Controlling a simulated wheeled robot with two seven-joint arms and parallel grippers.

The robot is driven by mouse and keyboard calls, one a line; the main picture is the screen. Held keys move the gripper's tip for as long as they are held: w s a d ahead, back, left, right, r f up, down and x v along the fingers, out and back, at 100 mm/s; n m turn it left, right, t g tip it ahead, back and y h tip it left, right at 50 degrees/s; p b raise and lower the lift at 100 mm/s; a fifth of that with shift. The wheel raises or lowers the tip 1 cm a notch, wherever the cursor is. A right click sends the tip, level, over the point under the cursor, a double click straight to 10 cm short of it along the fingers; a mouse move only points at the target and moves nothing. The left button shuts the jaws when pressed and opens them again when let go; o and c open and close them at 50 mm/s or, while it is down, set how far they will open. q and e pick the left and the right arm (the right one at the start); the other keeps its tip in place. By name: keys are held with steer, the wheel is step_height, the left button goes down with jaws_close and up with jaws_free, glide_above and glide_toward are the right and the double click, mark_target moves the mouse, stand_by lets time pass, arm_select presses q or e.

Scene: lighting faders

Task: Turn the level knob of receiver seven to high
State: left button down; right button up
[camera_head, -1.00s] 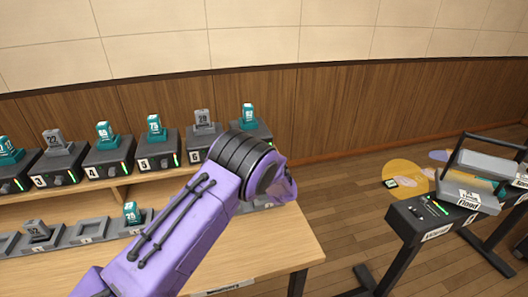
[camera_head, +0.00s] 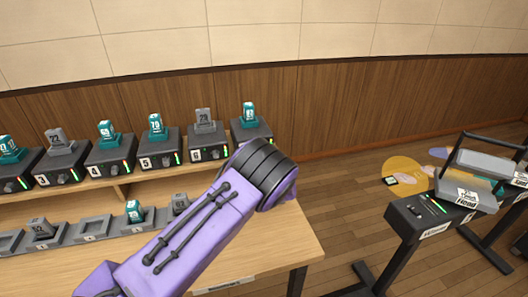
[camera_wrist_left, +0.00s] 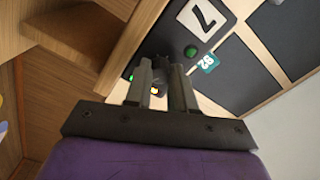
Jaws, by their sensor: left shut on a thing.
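Receiver seven (camera_head: 250,133) is the dark box at the right end of the shelf row, with a teal pack (camera_head: 249,114) standing in its top. My arm hides its lower front in the head view. In the left wrist view its white label (camera_wrist_left: 201,18) reads 7, beside a round green button (camera_wrist_left: 191,51). My left gripper (camera_wrist_left: 162,72) is at its front face, shut on the dark level knob (camera_wrist_left: 159,61). The fingers cover much of the knob, and I cannot read its setting. My right gripper is in neither view.
Several similar receivers (camera_head: 160,148) stand in a row to the left. Grey charging trays (camera_head: 90,229) lie on the wooden table (camera_head: 255,245) below. A dark stand (camera_head: 425,212) with a grey carrier (camera_head: 475,190) is at the right. Floor between is clear.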

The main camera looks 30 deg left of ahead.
arm_select(q)
steer(key=m, duration=0.5)
steer(key=shift+s+f, duration=0.1)
steer(key=shift+f, duration=0.05)
stand_by(0.4)
steer(key=c, duration=1)
jaws_free()
steer(key=shift+o, duration=0.2)
steer(key=shift+d+r, duration=0.1)
steer(key=shift+r, duration=0.1)
